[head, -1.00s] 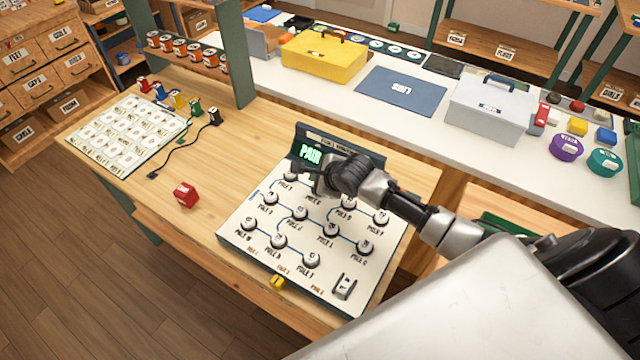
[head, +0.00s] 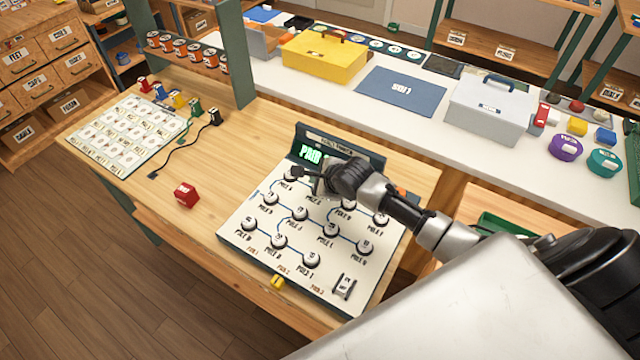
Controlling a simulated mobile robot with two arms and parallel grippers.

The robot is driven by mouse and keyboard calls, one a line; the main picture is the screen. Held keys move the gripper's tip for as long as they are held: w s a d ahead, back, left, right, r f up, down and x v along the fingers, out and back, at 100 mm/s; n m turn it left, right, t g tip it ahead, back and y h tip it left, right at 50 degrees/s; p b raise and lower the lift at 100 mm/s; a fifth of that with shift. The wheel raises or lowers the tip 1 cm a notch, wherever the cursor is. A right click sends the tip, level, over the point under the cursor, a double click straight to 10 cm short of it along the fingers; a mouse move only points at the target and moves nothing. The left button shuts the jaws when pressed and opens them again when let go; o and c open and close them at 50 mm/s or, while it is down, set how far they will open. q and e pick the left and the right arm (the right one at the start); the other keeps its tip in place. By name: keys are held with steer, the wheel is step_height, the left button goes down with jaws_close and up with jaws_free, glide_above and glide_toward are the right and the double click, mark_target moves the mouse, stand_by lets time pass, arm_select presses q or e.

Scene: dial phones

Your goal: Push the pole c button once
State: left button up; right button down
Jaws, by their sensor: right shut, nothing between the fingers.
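The button panel (head: 243,228) is a white sloped board with a dark edge on the wooden table. It carries several round dark-rimmed buttons with white caps, joined by blue lines. A green lit display (head: 310,153) stands at its back. The small labels start with "POLE", but their letters are too blurred to tell surely which button is pole c. My right gripper (head: 308,178) is shut and empty over the panel's back row, just below the display. It hides part of that row; I cannot tell whether it touches a button. My left gripper is not in view.
A red block (head: 186,195) lies on the table left of the panel. A printed card sheet (head: 128,134) and dark cables lie further left. A yellow piece (head: 277,282) sits at the panel's front edge. Behind, a white counter holds a yellow box (head: 324,56) and a grey box (head: 489,110).

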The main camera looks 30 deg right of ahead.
steer(key=shift+f, duration=0.3)
stand_by(0.5)
steer(key=shift+r+p, duration=0.75)
steer(key=shift+p, duration=0.25)
step_height(320, 180, up, 6)
steer(key=p, duration=0.7)
steer(key=shift+p, duration=0.3)
